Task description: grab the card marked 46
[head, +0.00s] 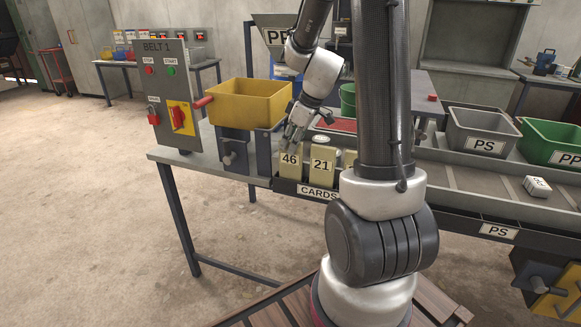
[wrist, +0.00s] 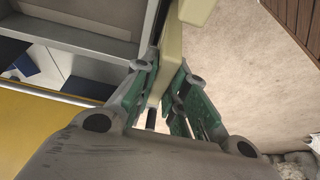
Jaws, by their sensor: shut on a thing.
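The card marked 46 (head: 289,160) is a cream plate with black digits, upright at the left end of the rack labelled CARDS (head: 318,192). My gripper (head: 293,140) reaches down to its top edge. In the wrist view, the green-padded fingers of my gripper (wrist: 167,88) are shut on a cream card (wrist: 172,48), which fits the card marked 46. The fingers hide part of its upper edge. I cannot tell whether its bottom still touches the rack.
A cream card marked 21 (head: 321,166) stands close on the right, with another partly behind my arm. A yellow bin (head: 249,103) is at the left, beside the BELT 1 panel (head: 172,90). Grey PS (head: 484,128) and green PP (head: 556,142) bins stand right.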

